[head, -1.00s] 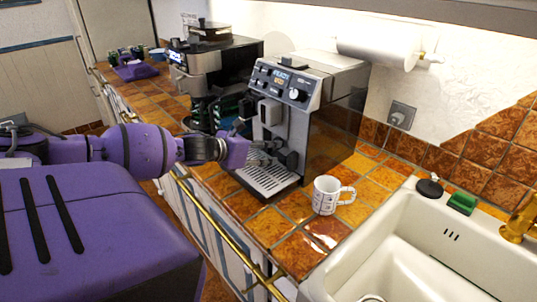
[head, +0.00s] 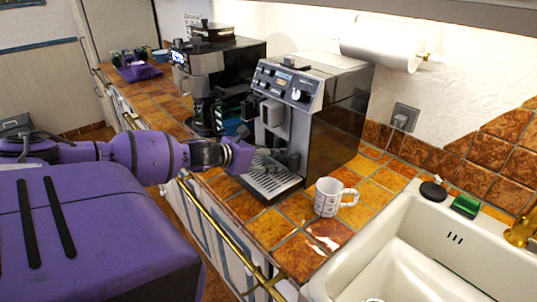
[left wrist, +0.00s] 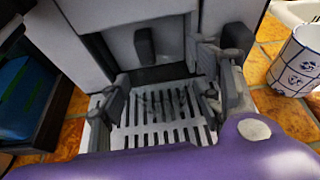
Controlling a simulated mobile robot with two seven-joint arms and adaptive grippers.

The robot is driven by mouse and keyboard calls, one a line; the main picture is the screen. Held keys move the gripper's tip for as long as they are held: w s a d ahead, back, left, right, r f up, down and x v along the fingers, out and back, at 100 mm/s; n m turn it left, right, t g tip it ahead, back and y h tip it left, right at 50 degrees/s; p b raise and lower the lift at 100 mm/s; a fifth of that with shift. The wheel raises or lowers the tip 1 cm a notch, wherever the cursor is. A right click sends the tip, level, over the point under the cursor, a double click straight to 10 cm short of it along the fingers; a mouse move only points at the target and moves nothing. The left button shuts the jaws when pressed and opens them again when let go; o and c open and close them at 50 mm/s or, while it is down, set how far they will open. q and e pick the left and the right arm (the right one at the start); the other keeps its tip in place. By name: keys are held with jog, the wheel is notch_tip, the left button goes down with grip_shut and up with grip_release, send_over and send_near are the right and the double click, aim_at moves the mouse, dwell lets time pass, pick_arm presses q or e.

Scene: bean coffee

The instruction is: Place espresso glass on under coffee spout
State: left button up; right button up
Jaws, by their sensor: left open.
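The silver and black coffee machine (head: 325,110) stands on the tiled counter. Its spout block (head: 271,112) is above a slotted drip tray (head: 272,180), which also shows in the left wrist view (left wrist: 165,132). My left gripper (head: 272,162) reaches in from the left, low over the drip tray and below the spout. In the left wrist view its two fingers (left wrist: 163,95) are spread apart, with tray slats and dark streaks between them. A white patterned mug (head: 327,197) stands upright on the counter, right of the tray.
A second coffee machine (head: 215,75) stands further back. A purple tray (head: 138,72) with small items is at the far end. The white sink (head: 405,225) is at the right, with a black round object (head: 433,190) and a green sponge (head: 466,206) on its rim. A gold rail (head: 225,240) runs along the counter front.

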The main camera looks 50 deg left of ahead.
pick_arm(q)
jog(key=shift+r, duration=0.1)
jog(key=shift+s+r, duration=0.1)
jog(key=shift+r, duration=0.05)
jog(key=p+v, duration=0.3)
jog(key=v, duration=0.8)
jog(key=shift+s+r+p, duration=0.15)
jog(key=shift+s+p, duration=0.15)
jog(key=shift+s, duration=0.05)
pick_arm(e)
jog(key=r, duration=0.2)
jog(key=a+r, duration=0.1)
jog(key=shift+w, duration=0.25)
pick_arm(q)
jog(key=shift+a, duration=0.15)
